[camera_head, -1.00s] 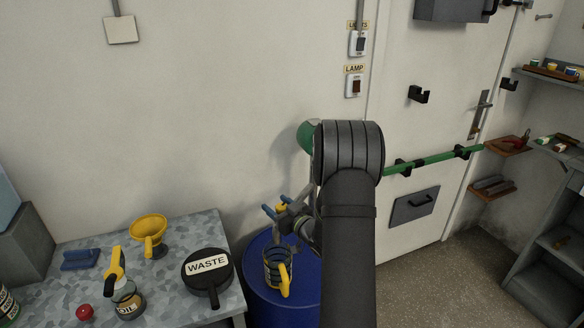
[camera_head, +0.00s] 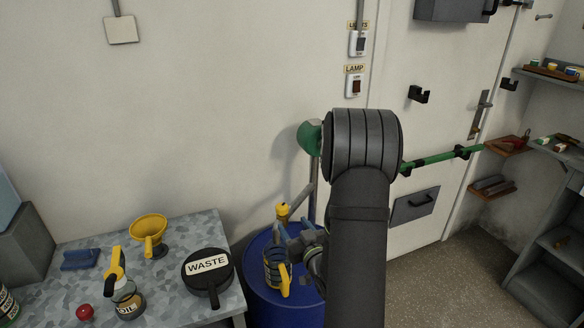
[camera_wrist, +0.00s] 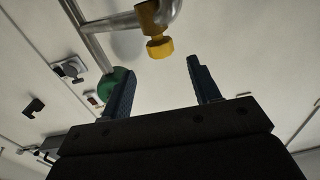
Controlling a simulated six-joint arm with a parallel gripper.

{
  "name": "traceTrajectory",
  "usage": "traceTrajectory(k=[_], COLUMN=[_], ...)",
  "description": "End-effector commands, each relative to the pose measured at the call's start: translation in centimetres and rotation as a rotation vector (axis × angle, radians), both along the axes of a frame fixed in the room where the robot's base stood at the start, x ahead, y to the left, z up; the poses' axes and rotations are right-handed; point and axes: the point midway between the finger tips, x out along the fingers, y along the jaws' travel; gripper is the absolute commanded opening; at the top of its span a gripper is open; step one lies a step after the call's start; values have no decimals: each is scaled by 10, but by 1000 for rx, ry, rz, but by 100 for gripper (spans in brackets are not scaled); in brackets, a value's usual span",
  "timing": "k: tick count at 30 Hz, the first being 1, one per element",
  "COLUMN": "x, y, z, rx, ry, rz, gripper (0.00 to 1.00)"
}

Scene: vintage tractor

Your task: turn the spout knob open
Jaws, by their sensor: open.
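The yellow spout knob (camera_head: 283,211) shows on the pump's spout above the blue drum (camera_head: 262,306). In the wrist view the knob (camera_wrist: 160,47) hangs below a brass-coloured fitting (camera_wrist: 152,20) on a grey metal pipe (camera_wrist: 108,24). My gripper (camera_head: 292,228) is just below the knob in the head view, partly hidden by my arm. In the wrist view my gripper (camera_wrist: 160,75) is open, with its blue fingers apart and nothing between them. The knob lies just beyond the fingertips, in line with the gap, and looks untouched by them.
A bench (camera_head: 188,240) at left holds a yellow funnel (camera_head: 149,228), a black WASTE lid (camera_head: 207,274) and an oil can (camera_head: 127,300). A green bar (camera_head: 430,161) crosses the door.

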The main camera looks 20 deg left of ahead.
Motion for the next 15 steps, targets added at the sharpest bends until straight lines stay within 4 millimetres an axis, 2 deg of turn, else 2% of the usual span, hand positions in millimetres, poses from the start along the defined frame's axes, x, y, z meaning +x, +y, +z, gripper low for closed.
traceTrajectory(k=[9, 15], x=[-43, -9], y=[-49, -42], z=[0, -4], rx=[0, -124], ry=[3, 9], rz=[-4, -54], gripper=[56, 56])
